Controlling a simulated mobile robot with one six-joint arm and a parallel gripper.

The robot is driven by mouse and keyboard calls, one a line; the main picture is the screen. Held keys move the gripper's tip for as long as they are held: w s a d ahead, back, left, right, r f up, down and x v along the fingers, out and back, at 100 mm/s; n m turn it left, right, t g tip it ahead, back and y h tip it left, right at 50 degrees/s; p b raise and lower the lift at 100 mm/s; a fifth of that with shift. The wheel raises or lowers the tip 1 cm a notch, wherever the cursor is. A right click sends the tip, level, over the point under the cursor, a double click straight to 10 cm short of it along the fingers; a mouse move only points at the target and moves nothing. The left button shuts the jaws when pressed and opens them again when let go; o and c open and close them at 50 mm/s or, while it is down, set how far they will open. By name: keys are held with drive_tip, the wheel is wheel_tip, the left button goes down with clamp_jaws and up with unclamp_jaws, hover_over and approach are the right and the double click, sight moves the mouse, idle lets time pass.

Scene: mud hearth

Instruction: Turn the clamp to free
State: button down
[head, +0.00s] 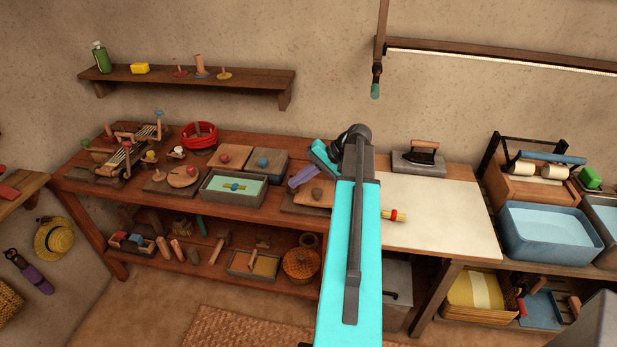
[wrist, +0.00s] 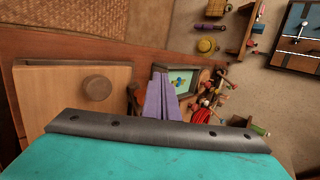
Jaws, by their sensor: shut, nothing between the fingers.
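A round brown knob (head: 317,194) sits on a tan wooden board (head: 308,208) on the bench, just left of my arm. It may be the clamp, but its setting cannot be read. In the wrist view the knob (wrist: 97,88) shows large on the tan board (wrist: 60,125), left of my fingers. My gripper (head: 293,186) has purple fingers held together, empty, above the bench beside the board. In the wrist view my gripper (wrist: 163,78) also looks shut and apart from the knob. My arm hides part of the board's right side.
A framed green tray (head: 235,203) and boards with coloured knobs stand left on the bench. A red ring-shaped bowl (head: 199,134) is behind them. An iron (head: 422,152) rests at the back of the white tabletop (head: 440,215), which has clear room. A blue basin (head: 548,240) stands right.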

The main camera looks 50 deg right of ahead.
drive_tip(key=s+d+r+m+t+h, duration=0.1)
drive_tip(key=s+d+r+h, duration=0.1)
drive_tip(key=s+d+r, duration=0.3)
drive_tip(key=s+d, duration=0.1)
drive_tip(key=d, duration=0.2)
drive_tip(key=shift+s+d, duration=0.2)
drive_tip(key=shift+s, duration=0.15)
drive_tip(key=shift+f, duration=0.1)
drive_tip(key=shift+b+x, duration=2)
drive_tip(key=shift+x, duration=2.9)
drive_tip(key=shift+s+m, duration=0.1)
drive_tip(key=shift+m, duration=0.3)
